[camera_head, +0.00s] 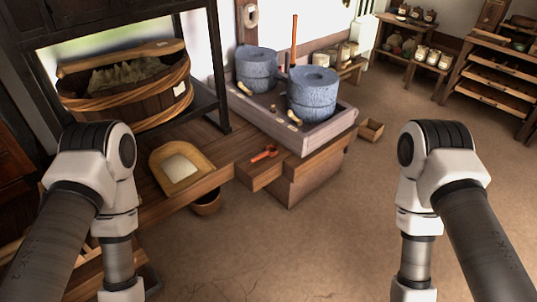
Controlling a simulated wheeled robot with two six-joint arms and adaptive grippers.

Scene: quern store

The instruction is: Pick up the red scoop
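The red scoop (265,153) is small and lies on the wooden bench (228,166) in the middle of the view, just in front of the tray that bears the stone querns. Nothing covers it. My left arm comes in at the left and my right arm at the right. Both arms point down and leave the view at the bottom edge, so neither gripper shows. Neither arm's visible part is near the scoop.
Two grey stone querns (312,96) stand in a tray (322,138) behind the scoop. A wooden tray with pale contents (160,153) lies on the bench to the left, below a large tub (150,112). A small box (369,130) sits on the floor. The floor (320,235) between my arms is clear.

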